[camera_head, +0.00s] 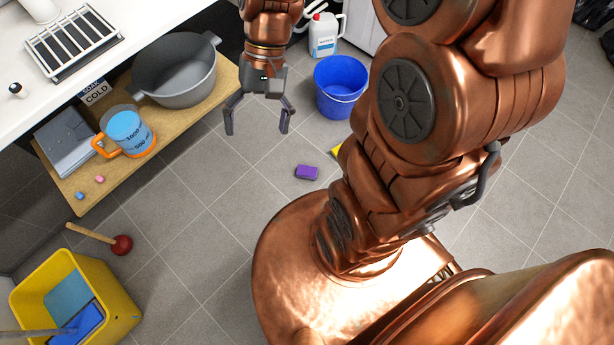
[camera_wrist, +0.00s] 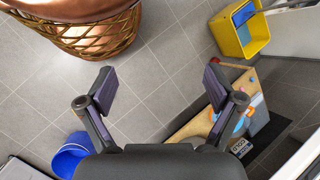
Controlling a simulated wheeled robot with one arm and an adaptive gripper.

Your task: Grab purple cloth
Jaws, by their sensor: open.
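The purple cloth (camera_head: 307,172) is a small, folded-looking block lying on the grey tiled floor, in the middle of the head view. My gripper (camera_head: 257,126) hangs above the floor, up and to the left of the cloth in that view. Its two fingers are spread apart with nothing between them. The open fingers also show in the wrist view (camera_wrist: 160,88), with bare tiles between them. I cannot make out the cloth in the wrist view.
A blue bucket (camera_head: 341,88) and white jug (camera_head: 324,35) stand behind the cloth. A yellow item (camera_head: 337,150) is partly hidden by my arm. A wooden shelf (camera_head: 184,120) holds a grey pot (camera_head: 176,75). A plunger (camera_head: 121,245) and yellow bucket (camera_head: 118,287) are lower left.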

